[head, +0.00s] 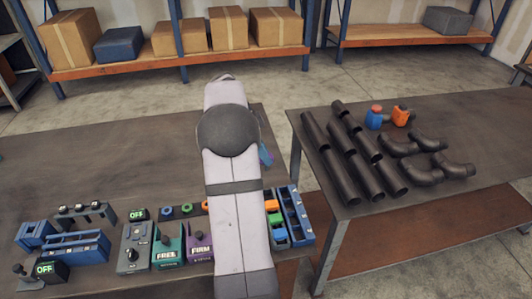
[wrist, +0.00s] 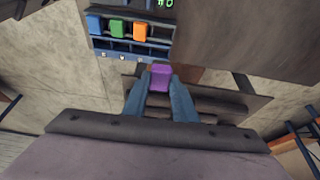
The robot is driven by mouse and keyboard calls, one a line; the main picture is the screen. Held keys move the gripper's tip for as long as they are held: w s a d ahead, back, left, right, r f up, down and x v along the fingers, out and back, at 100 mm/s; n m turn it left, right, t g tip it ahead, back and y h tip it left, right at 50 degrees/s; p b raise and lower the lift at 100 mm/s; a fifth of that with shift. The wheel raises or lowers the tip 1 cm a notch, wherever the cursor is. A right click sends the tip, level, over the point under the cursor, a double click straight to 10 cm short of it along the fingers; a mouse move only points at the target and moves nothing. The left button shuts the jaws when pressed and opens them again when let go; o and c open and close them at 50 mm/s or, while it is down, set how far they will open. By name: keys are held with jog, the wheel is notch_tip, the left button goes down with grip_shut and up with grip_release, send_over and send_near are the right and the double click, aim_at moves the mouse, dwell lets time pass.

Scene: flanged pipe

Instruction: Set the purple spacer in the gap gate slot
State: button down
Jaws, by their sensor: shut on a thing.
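The purple spacer (wrist: 159,76) is held between the two blue fingers of my gripper (wrist: 160,90) in the wrist view. In the head view my arm hides most of the gripper; a blue and purple bit of its end (head: 265,156) shows to the right of the arm, over the table's right edge. The gap gate is not labelled. Blue slotted fixtures (head: 75,246) stand at the left front of the table, but I cannot tell which is the gate.
A blue rack (head: 294,215) with orange, green and blue blocks (head: 276,225) stands right of my arm. Control boxes marked FREE (head: 168,246) and FIRM (head: 200,243) and green OFF displays (head: 45,269) stand at the front. Dark pipes (head: 350,150) lie on the right table. The left table's back is clear.

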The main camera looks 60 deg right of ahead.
jog(key=w+a+n, duration=0.1)
jog(key=w+a, duration=0.2)
jog(key=w, duration=0.1)
jog(key=s+a+f+m, duration=0.1)
jog(key=a+f, duration=0.8)
jog(key=shift+s+a+f, duration=0.25)
jog(key=shift+a+f, duration=0.1)
jog(key=shift+f, duration=0.05)
jog(key=shift+b, duration=0.4)
jog(key=shift+f+b, duration=0.1)
jog(key=shift+b, duration=0.3)
dwell(0.8)
jog(key=shift+f+b, duration=1.05)
jog(key=shift+f, duration=0.05)
jog(key=shift+f, duration=0.1)
